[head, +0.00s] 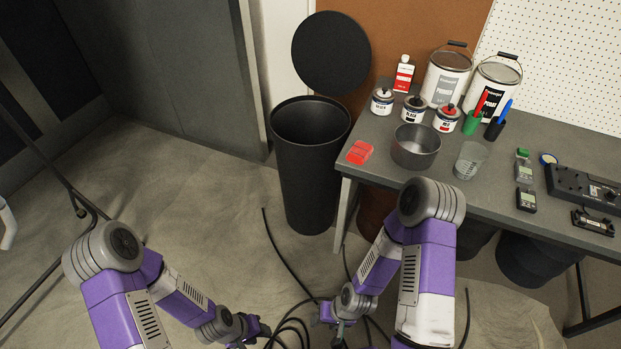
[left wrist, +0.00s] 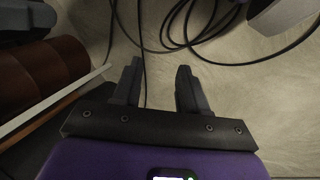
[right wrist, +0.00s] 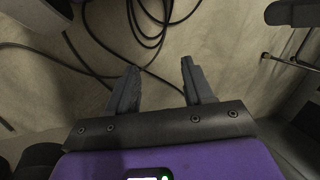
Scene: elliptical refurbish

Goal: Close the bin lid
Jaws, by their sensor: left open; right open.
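The black round bin (head: 308,180) stands upright on the floor to the left of the workbench in the head view. Its mouth is open. Its round black lid (head: 331,53) is raised, standing upright behind and above the mouth. My left gripper (head: 262,332) is low in front of the bin, apart from it; its open, empty fingers show in the left wrist view (left wrist: 159,75). My right gripper (head: 338,328) is also low in front, apart from the bin; its open, empty fingers show in the right wrist view (right wrist: 161,75). Neither wrist view shows the lid.
The workbench (head: 480,200) beside the bin carries paint cans (head: 447,75), a metal pot (head: 416,146), a red item (head: 360,152) and several tools. Black cables (head: 290,262) lie on the floor near my grippers.

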